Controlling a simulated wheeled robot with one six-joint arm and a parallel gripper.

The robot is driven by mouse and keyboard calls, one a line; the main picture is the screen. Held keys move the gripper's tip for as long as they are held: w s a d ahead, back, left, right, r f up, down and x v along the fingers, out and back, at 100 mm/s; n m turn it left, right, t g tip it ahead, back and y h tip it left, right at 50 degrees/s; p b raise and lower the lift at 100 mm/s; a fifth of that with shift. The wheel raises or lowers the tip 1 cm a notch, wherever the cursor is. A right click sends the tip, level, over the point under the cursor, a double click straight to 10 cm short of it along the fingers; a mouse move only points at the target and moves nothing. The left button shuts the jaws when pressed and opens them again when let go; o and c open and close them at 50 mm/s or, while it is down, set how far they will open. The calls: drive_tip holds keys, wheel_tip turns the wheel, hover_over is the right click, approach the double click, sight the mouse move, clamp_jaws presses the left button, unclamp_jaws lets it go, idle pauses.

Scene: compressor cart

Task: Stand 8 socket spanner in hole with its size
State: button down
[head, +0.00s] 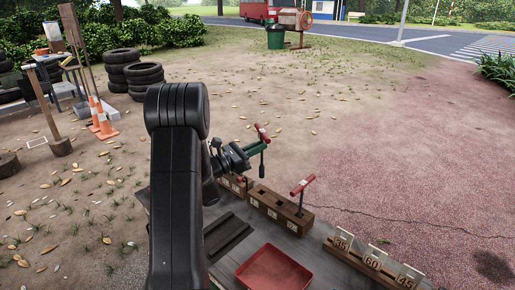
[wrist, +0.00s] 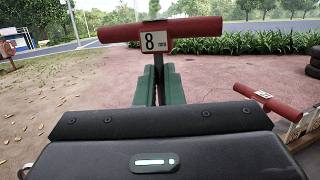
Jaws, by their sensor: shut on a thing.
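The 8 socket spanner has a red T-handle (head: 262,132) and a dark shaft; its "8" label faces me in the wrist view (wrist: 154,42). My gripper (head: 254,149), with green fingers, is shut on its shaft just below the handle. The spanner hangs roughly upright, its lower end apart from and above the wooden hole block (head: 292,222). The block carries small white size labels, too small to read. Another red-handled spanner (head: 303,184) stands in the block's right part; it also shows in the wrist view (wrist: 253,97). My arm hides part of the bench.
A red tray (head: 273,270) lies on the grey bench in front. A wooden rack (head: 365,268) with cards 35, 60 and 45 stands at the right. A dark ribbed strip (head: 228,237) lies left of the tray. Cones and tyres are far off.

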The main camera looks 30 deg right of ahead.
drive_tip(key=shift+f+b, duration=2.3)
drive_tip(key=shift+f, duration=0.6)
drive_tip(key=shift+f+b, duration=2.35)
drive_tip(key=shift+f, duration=0.1)
drive_tip(key=shift+r, duration=0.1)
drive_tip(key=shift+r+p, duration=1.2)
drive_tip(key=shift+r, duration=0.85)
idle(0.5)
